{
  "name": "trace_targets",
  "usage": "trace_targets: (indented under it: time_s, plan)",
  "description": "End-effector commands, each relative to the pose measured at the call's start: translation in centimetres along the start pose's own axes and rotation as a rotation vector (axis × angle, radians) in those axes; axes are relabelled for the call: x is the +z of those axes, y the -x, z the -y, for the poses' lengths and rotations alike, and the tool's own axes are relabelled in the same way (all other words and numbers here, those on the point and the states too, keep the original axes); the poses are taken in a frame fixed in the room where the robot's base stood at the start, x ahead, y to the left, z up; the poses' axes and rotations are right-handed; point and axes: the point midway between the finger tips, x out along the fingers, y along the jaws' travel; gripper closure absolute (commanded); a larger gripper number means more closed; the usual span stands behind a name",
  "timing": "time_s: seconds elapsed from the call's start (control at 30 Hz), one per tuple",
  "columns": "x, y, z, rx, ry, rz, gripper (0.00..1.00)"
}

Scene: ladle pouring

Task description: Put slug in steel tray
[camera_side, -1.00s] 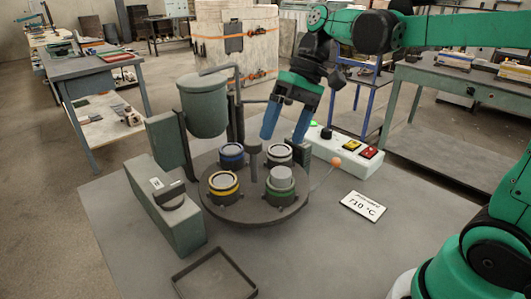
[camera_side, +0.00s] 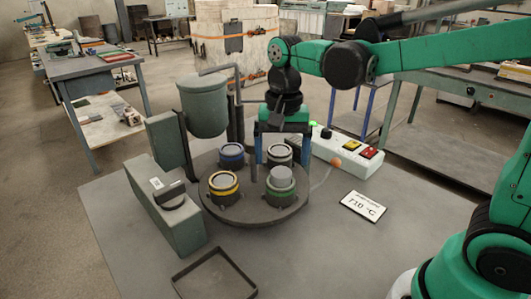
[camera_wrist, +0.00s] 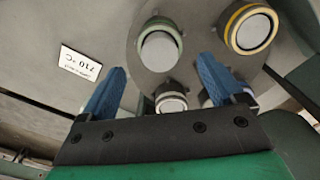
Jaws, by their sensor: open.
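The slug (camera_side: 281,176) is a pale grey cylinder standing up out of the green-ringed mould (camera_side: 280,194) at the front right of the round turntable. In the wrist view the slug (camera_wrist: 159,52) shows from above, near the line between my fingertips. The steel tray (camera_side: 182,288) is a dark, shallow, empty rectangular frame at the front of the table. My gripper (camera_side: 281,158) is open and empty, its blue fingers pointing down over the turntable, behind and above the slug in the side view. Its fingers (camera_wrist: 161,68) stand wide apart in the wrist view.
The turntable (camera_side: 250,212) also bears yellow- (camera_side: 223,185), blue- (camera_side: 232,155) and white-ringed (camera_side: 279,154) moulds around a central post (camera_side: 254,163). A grey-green pot (camera_side: 203,107) stands behind left, a long box (camera_side: 168,212) at left. A 710 °C sign (camera_side: 363,206) lies right.

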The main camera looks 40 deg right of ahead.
Motion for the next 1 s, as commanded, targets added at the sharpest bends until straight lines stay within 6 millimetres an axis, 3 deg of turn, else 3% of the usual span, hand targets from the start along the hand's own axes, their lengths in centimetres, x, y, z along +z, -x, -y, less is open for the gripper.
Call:
trace_targets:
  time_s: [0.3,0.6,0.67,0.9,0.93,1.0]
  plan:
    - [0.0,-3.2,0.0,-0.001,0.001,0.001,0.12]
    - [0.0,-3.4,0.0,-0.001,0.001,0.001,0.12]
    - [0.0,-3.4,0.0,-0.001,0.001,0.001,0.26]
    - [0.0,-3.4,0.0,-0.001,0.001,0.001,0.95]
    - [0.0,-3.4,0.0,-0.001,0.001,0.001,1.0]
    - [0.0,-3.4,0.0,-0.001,0.001,0.001,1.0]
